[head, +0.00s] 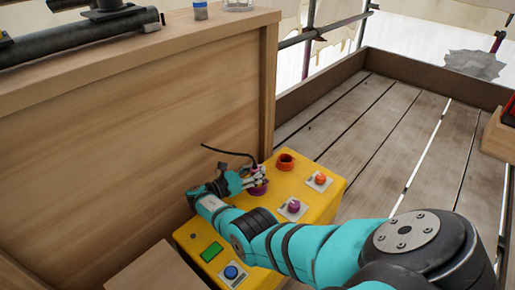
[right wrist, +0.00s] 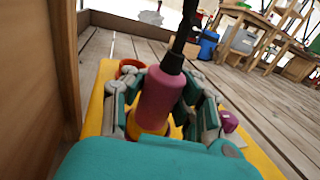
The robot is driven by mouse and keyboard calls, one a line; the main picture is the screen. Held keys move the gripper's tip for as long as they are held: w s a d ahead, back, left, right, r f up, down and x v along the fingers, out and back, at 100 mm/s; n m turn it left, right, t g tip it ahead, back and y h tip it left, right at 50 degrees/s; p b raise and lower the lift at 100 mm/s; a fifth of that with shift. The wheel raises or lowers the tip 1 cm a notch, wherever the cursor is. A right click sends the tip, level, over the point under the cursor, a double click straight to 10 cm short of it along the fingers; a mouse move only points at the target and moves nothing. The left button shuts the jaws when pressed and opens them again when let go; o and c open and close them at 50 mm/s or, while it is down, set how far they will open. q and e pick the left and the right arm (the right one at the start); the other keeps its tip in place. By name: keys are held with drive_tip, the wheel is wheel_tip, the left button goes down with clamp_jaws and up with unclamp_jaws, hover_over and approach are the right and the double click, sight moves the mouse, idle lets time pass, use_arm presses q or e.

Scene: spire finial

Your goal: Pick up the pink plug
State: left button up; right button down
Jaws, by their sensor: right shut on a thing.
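The pink plug (right wrist: 160,98) stands upright in the right wrist view, with a black cable (right wrist: 182,45) leaving its top. My right gripper (right wrist: 160,108) is shut on the plug, one finger on each side. In the head view the right gripper (head: 256,178) is over the yellow box (head: 325,205), at a purple ring (head: 259,189). The plug is mostly hidden by the fingers there, and the black cable (head: 228,152) arcs out to the left. I cannot tell whether the plug's lower end sits in the ring. My left gripper is not in view.
The yellow box also carries a red-orange ring (head: 285,161), an orange button (head: 320,179), a magenta knob (head: 294,206), a blue button (head: 231,271) and a green display (head: 211,251). A wooden panel (head: 140,130) rises close on the left. The plank floor (head: 375,135) beyond is clear.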

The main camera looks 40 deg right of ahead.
drive_tip(key=shift+w+a+f, duration=0.1)
drive_tip(key=shift+a, duration=0.25)
